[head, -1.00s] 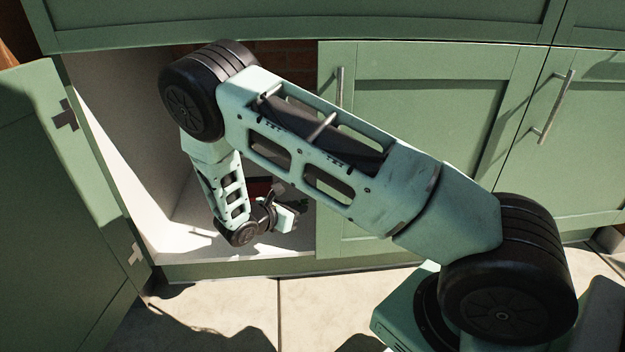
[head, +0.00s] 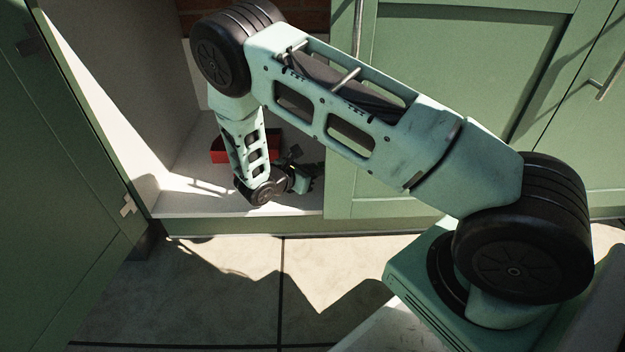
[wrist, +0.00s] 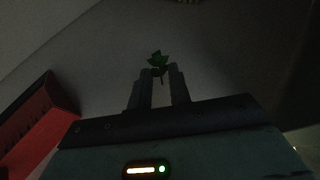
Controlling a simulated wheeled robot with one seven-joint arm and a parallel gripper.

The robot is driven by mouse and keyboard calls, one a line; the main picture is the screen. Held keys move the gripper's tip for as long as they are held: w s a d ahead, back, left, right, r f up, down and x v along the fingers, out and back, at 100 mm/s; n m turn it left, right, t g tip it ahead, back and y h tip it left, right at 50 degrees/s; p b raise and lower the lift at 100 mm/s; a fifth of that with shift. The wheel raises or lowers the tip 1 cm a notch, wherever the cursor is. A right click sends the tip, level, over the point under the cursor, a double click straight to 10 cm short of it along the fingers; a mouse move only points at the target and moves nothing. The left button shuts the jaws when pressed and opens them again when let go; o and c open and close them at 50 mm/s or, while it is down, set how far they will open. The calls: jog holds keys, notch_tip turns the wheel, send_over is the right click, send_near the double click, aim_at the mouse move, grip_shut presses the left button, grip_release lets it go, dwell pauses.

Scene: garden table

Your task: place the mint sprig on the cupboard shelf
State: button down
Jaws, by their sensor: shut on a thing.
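The green mint sprig (wrist: 157,63) is between the fingertips of my gripper (wrist: 158,76) in the dim wrist view, and my gripper is shut on it. In the head view my gripper (head: 306,178) is inside the open cupboard, low over its pale floor shelf (head: 190,199). The sprig cannot be made out in the head view. Whether it touches the shelf surface cannot be told.
A red box (wrist: 38,125) lies left of my gripper in the wrist view; it also shows behind my arm in the head view (head: 219,148). The open cupboard door (head: 70,160) stands at the left. A closed green door (head: 430,100) borders the opening at the right.

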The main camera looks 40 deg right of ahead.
jog(key=shift+f, duration=0.9)
jog(key=shift+f, duration=0.15)
jog(key=c, duration=1.3)
grip_release()
